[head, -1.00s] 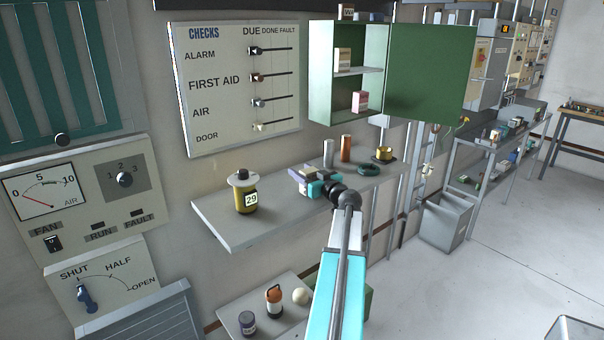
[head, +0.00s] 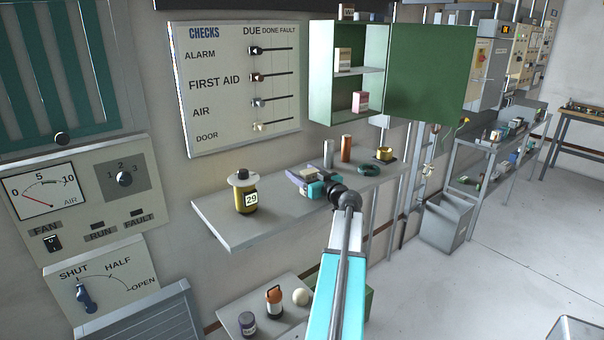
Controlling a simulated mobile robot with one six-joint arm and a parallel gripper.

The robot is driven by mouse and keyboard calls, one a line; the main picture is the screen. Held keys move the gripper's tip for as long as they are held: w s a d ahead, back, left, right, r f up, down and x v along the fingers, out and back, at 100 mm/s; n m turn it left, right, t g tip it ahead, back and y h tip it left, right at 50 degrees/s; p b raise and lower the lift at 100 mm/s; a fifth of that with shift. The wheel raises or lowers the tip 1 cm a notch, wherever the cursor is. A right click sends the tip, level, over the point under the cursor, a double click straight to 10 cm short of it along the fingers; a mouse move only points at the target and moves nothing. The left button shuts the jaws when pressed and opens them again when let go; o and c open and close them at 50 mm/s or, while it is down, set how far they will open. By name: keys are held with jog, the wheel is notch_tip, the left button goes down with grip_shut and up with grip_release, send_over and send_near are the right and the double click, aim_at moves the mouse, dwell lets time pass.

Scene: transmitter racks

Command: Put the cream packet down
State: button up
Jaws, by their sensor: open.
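My gripper (head: 300,181) is low over the wall shelf (head: 240,232), with its jaws open. A small pale thing (head: 309,174) shows at the jaws, mostly hidden by them. It may be a cream packet resting on the shelf, but I cannot tell whether the fingers touch it. Another cream packet (head: 342,61) with a darker band stands upright on the upper level of the open green cabinet (head: 318,95), well above my gripper.
A yellow canister (head: 245,197) marked 29 stands left on the shelf. A grey cylinder (head: 328,153), a copper cylinder (head: 346,149), a dark green ring (head: 369,169) and a brass part (head: 384,154) stand behind. A pink packet (head: 360,101) is in the cabinet's lower level.

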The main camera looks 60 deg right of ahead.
aim_at(309, 177)
jog(key=shift+r+p, duration=0.1)
jog(key=shift+p, duration=0.95)
jog(key=shift+s+a+f+b, duration=0.25)
jog(key=shift+s+b, duration=0.1)
jog(key=shift+s, duration=0.15)
jog(key=shift+b+v, duration=0.75)
jog(key=shift+v, duration=0.4)
jog(key=b+v, duration=0.3)
jog(key=v, duration=0.7)
jog(key=shift+s, duration=0.25)
jog(key=shift+o, duration=0.5)
jog(key=shift+d+f, duration=0.1)
